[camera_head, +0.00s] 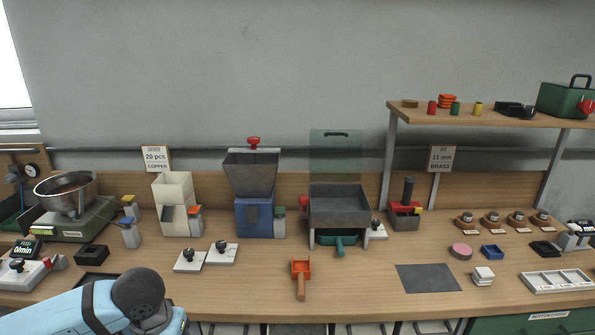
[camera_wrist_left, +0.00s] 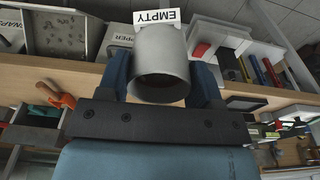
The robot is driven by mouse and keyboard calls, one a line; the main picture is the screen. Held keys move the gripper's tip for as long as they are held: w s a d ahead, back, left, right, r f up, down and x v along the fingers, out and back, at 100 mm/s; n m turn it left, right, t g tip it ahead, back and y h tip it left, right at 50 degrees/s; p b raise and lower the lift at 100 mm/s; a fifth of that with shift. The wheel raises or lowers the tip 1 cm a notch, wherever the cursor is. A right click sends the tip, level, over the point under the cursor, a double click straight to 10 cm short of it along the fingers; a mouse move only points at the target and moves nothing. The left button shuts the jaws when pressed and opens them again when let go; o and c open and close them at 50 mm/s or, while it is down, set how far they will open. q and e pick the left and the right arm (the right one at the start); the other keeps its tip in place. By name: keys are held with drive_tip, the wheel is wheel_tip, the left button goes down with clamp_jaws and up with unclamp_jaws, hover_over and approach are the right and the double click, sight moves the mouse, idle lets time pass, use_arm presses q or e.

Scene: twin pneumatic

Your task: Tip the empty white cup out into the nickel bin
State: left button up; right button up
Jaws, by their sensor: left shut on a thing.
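The white cup (camera_wrist_left: 162,55) shows in the left wrist view. It carries a sign reading EMPTY (camera_wrist_left: 157,17), upside down in the picture. My left gripper (camera_wrist_left: 162,82) is shut on the cup, one finger on each side. The cup's dark open mouth faces the camera, and I see nothing in it. A bin with grey pieces (camera_wrist_left: 62,36) lies beyond and to the left; I cannot read a nickel label on it. In the head view only my blue left arm shows at bottom left; its gripper and the cup are out of frame. My right gripper is in neither view.
In the head view the wooden bench (camera_head: 350,301) holds a bowl feeder (camera_head: 68,205), a cream hopper (camera_head: 172,190), a blue hopper machine (camera_head: 254,215) and a grey tray machine (camera_head: 340,205). An orange scoop (camera_head: 301,270) lies at the front. A shelf (camera_head: 480,115) stands at right.

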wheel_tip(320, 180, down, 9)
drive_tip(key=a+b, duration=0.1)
drive_tip(key=b, duration=1)
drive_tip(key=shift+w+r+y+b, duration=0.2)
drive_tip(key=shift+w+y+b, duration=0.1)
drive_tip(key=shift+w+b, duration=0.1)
